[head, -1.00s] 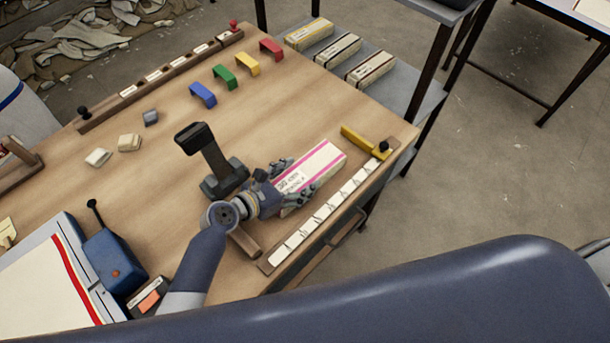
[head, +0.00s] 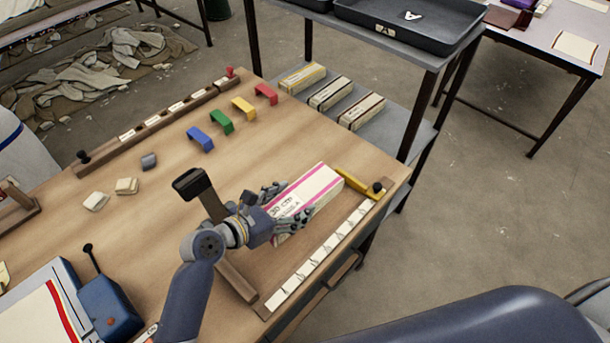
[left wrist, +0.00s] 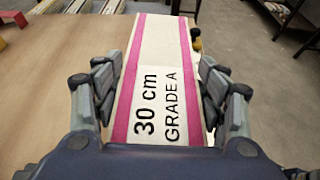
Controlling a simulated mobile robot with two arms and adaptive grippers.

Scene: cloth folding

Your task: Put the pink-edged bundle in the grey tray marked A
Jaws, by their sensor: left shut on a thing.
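The pink-edged bundle (head: 314,190) is a long cream block with two pink stripes, at the right side of the wooden table. It fills the middle of the left wrist view (left wrist: 165,50), where its print reads "30 cm GRADE A". My left gripper (head: 286,207) is shut on its near end, with fingers along both long sides, as the left wrist view shows (left wrist: 160,95). I cannot tell whether the bundle is clear of the tabletop. The dark grey tray marked A (head: 432,45) stands on the rack's upper shelf beyond the table. My right gripper is not in view.
A ruler strip (head: 318,257) with a yellow stop (head: 355,184) lies beside the bundle. Several coloured brackets (head: 222,122) stand farther back. Three banded bundles (head: 330,94) lie on the rack's lower shelf (head: 392,132). A blue device (head: 108,308) is at the near left.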

